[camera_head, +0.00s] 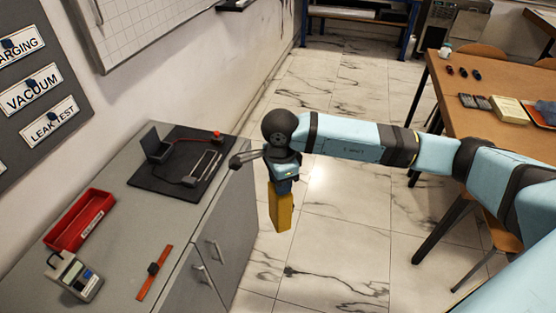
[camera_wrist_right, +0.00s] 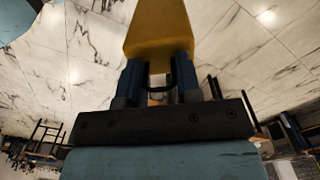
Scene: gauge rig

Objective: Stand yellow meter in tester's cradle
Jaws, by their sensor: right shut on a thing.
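The yellow meter (camera_head: 280,210) hangs below my right gripper (camera_head: 284,186), over the floor just right of the grey cabinet. My right gripper is shut on it. In the right wrist view the yellow meter (camera_wrist_right: 158,28) extends out from between the two blue fingers (camera_wrist_right: 160,82). The meter's face is not visible. The tester (camera_head: 180,183) is a black base plate at the back of the cabinet top, left of the gripper. An upright black holder (camera_head: 157,145), which looks like the cradle, stands on its left part. My left gripper is not in view.
On the cabinet top (camera_head: 120,225) lie a red tray (camera_head: 60,236), a grey meter (camera_head: 73,277) and an orange strip (camera_head: 153,273). A red knob (camera_head: 217,134) and cable are on the tester. A wooden table (camera_head: 490,82) with small items stands at right. Marble floor lies between.

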